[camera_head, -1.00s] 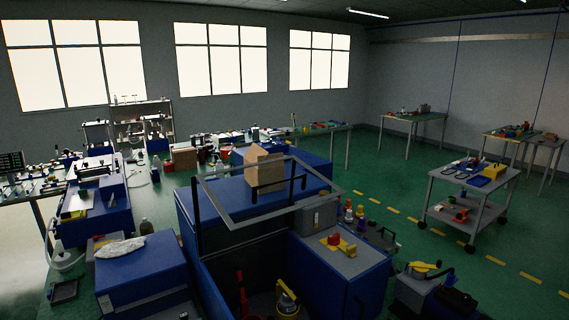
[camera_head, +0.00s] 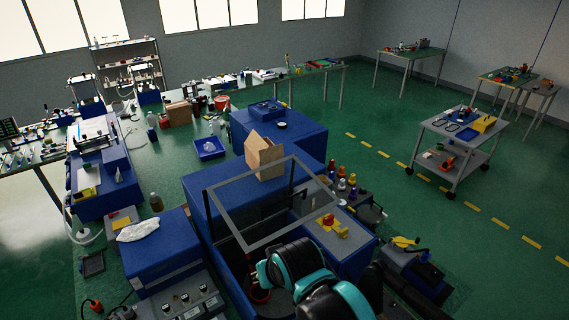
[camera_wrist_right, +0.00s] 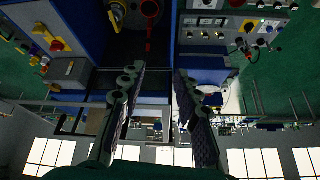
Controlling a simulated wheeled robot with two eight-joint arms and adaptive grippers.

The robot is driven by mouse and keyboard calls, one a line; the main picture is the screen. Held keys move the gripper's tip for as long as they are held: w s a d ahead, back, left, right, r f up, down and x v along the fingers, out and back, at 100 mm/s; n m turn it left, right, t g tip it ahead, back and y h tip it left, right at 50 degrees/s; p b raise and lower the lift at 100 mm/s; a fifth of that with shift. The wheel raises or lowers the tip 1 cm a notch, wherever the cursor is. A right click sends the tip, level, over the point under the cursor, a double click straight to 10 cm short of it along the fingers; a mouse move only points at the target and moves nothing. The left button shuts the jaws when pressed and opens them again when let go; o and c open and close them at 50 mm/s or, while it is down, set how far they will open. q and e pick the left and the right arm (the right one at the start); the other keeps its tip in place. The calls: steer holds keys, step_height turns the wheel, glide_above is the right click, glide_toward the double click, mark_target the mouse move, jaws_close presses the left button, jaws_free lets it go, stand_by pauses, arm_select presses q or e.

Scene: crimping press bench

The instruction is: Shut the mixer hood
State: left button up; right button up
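The mixer hood (camera_head: 228,229) is a clear panel in a grey rectangular frame, carried on dark bars. It stands raised and open above the recessed well of the blue cabinet (camera_head: 202,222) in the head view. My right arm reaches in from the bottom of the head view, in front of the hood, and covers much of the well; its fingertips are hidden there. In the right wrist view my right gripper (camera_wrist_right: 161,72) has its two fingers apart with nothing between them. I cannot tell whether it touches the hood. My left gripper is in neither view.
A brown carton (camera_head: 264,158) stands behind the hood frame. A control box (camera_head: 335,232) with red and yellow knobs is right of the well. A panel with dials (camera_head: 190,300) lies at the lower left. A wheeled cart (camera_head: 462,150) stands far right, with clear green floor around it.

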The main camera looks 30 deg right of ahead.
steer(key=w+d+r+m+g+p, duration=0.1)
steer(key=w+d+r+m+p, duration=0.15)
steer(key=r, duration=0.25)
steer(key=w+d+r+m+g+p, duration=0.1)
steer(key=w+r+m, duration=0.1)
steer(key=w+r, duration=0.3)
steer(key=w+d+r+m+g, duration=0.1)
steer(key=w+d+m, duration=0.2)
steer(key=w+d+r+m+g, duration=0.1)
steer(key=w+d+m+g, duration=0.1)
steer(key=w+d+m, duration=0.1)
steer(key=w+d+r+m+g, duration=0.1)
steer(key=w+d+r+m, duration=0.1)
steer(key=w+d+m, duration=0.1)
steer(key=shift+w+d+r+m, duration=0.1)
steer(key=shift+d+m, duration=0.25)
steer(key=shift+m+g, duration=0.4)
steer(key=shift+m, duration=0.1)
steer(key=f, duration=0.7)
steer(key=shift+d+f+p, duration=0.35)
steer(key=shift+d+p, duration=0.05)
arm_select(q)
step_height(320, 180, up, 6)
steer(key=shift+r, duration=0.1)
arm_select(e)
jaws_close()
